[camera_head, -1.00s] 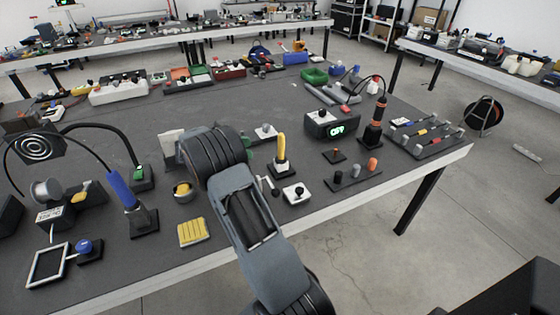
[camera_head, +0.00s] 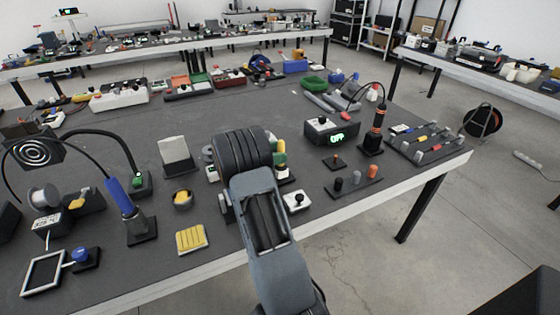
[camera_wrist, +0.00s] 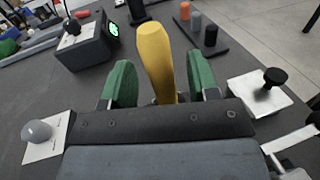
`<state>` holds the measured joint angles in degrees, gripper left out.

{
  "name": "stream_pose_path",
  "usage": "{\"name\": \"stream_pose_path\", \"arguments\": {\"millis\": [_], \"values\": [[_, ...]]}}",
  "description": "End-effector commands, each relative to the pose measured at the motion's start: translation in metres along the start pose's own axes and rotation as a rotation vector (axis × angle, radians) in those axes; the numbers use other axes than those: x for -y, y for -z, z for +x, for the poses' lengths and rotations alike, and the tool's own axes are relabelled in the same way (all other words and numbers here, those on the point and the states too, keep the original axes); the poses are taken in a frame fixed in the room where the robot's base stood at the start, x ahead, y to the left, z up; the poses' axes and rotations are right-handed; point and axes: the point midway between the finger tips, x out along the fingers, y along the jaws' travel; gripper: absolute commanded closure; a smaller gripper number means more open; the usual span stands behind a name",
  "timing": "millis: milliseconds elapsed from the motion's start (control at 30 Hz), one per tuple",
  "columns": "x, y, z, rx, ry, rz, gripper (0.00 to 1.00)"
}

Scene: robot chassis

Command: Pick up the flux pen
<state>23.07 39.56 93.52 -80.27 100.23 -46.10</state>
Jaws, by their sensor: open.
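The flux pen appears to be the upright yellow pen-like object (camera_wrist: 155,55) in the wrist view. My gripper (camera_wrist: 161,75) has its two green fingers apart, one on each side of the yellow pen. Gaps show between the pen and the fingers, and its lower end is hidden by the gripper body. In the head view the yellow pen (camera_head: 282,146) shows only in part beside my wrist, with a green finger near it. Its stand is mostly hidden behind my arm.
A white block with a black knob (camera_wrist: 263,92) stands close to the right of my gripper, and another with a grey knob (camera_wrist: 42,138) on the left. A grey box with a green display (camera_head: 332,130) and a soldering iron stand (camera_head: 375,142) are beyond. A yellow sponge (camera_head: 192,239) lies nearer.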

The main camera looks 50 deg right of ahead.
Motion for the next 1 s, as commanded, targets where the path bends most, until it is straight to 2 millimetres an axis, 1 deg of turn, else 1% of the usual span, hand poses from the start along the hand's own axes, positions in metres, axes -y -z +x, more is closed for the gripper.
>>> {"name": "stream_pose_path", "arguments": {"millis": [33, 200, 500, 567, 1000], "values": [[0.000, 0.000, 0.008, 0.001, 0.003, 0.001, 0.46], [0.000, 0.000, 0.024, 0.000, 0.002, 0.001, 0.46], [0.000, -0.001, 0.027, 0.000, -0.001, 0.001, 0.46], [0.000, -0.001, 0.027, 0.000, -0.001, 0.001, 0.50], [0.000, 0.000, 0.027, 0.000, 0.000, 0.001, 0.92]]}}
